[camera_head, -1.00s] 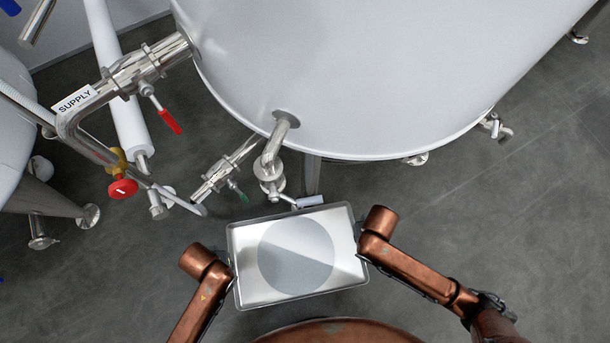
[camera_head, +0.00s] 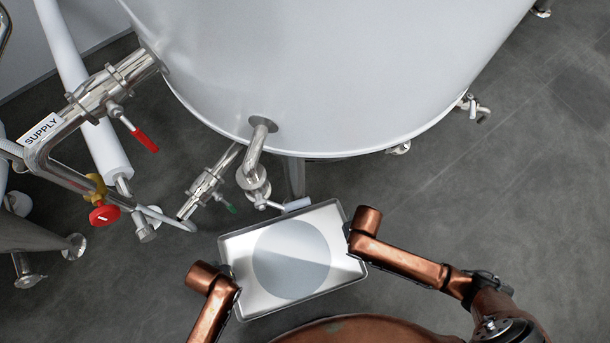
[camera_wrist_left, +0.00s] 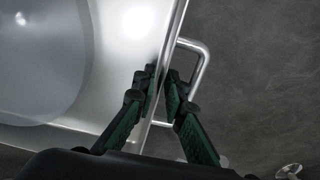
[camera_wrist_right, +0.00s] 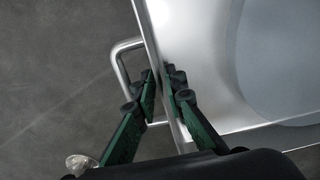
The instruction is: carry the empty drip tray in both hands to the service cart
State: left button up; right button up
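The drip tray (camera_head: 330,283) is a shallow rectangular metal tray, in front of the big tank in the head view. A round pale grey area shows on its floor, and nothing loose lies in it. My left gripper (camera_head: 230,278) is at its left end. In the left wrist view its green-padded fingers (camera_wrist_left: 160,75) close around the tray's rim beside a bent-rod handle (camera_wrist_left: 203,62). My right gripper (camera_head: 350,238) is at the right end. In the right wrist view its fingers (camera_wrist_right: 160,80) close around the opposite rim beside the other handle (camera_wrist_right: 118,62). The service cart is not in view.
The big white tank (camera_head: 330,70) stands just beyond the tray. Its outlet pipe and valve (camera_head: 252,175) reach close to the tray's far edge. Supply piping (camera_head: 85,110) with red handles is at the left. Grey floor (camera_head: 520,190) is open on the right.

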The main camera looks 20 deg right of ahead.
pick_arm(q)
jog(key=shift+f, duration=0.65)
pick_arm(e)
jog(key=shift+f, duration=0.65)
pick_arm(q)
jog(key=shift+c, duration=0.5)
pick_arm(e)
jog(key=shift+c, duration=0.5)
pick_arm(q)
grip_shut()
pick_arm(e)
grip_shut()
